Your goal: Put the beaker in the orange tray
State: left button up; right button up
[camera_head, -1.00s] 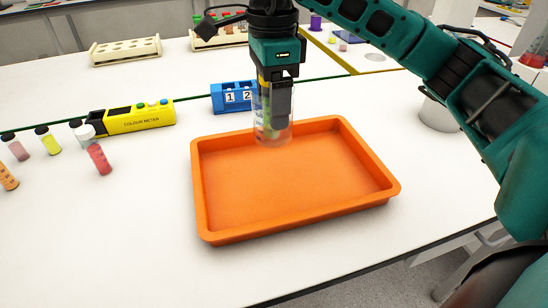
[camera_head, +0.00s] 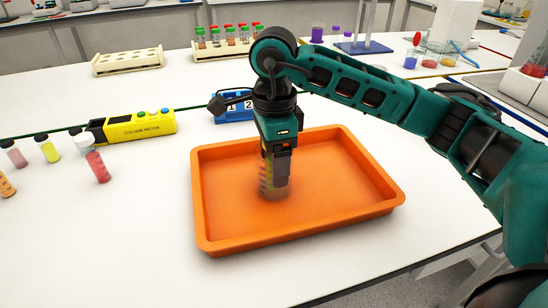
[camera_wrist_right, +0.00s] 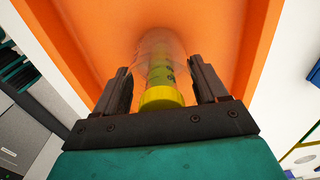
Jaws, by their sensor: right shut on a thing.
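The clear beaker (camera_head: 268,188) is upright inside the orange tray (camera_head: 230,239), a little above or on its floor; I cannot tell if it touches. My right gripper (camera_head: 277,180) points straight down and is shut on the beaker. In the right wrist view the beaker (camera_wrist_right: 160,45) shows between the two fingers of the right gripper (camera_wrist_right: 160,80), over the orange tray (camera_wrist_right: 80,40). A yellow-capped piece with a yellow-green body (camera_wrist_right: 161,97) shows there, seemingly inside the beaker. My left gripper is out of view.
A yellow colour meter (camera_head: 140,127) and a blue numbered block (camera_head: 232,107) stand behind the tray. Vial racks (camera_head: 127,62) are farther back. The tray floor around the beaker is empty.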

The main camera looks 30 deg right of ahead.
jog(key=shift+f, duration=0.2)
jog(key=o, duration=1.2)
jog(key=shift+r, duration=0.1)
jog(key=shift+c, duration=0.2)
jog(key=shift+r, duration=0.2)
notch_tip(320, 180, up, 11)
jog(key=shift+f+p, duration=0.2)
jog(key=shift+p, duration=0.6)
jog(key=shift+r, duration=0.65)
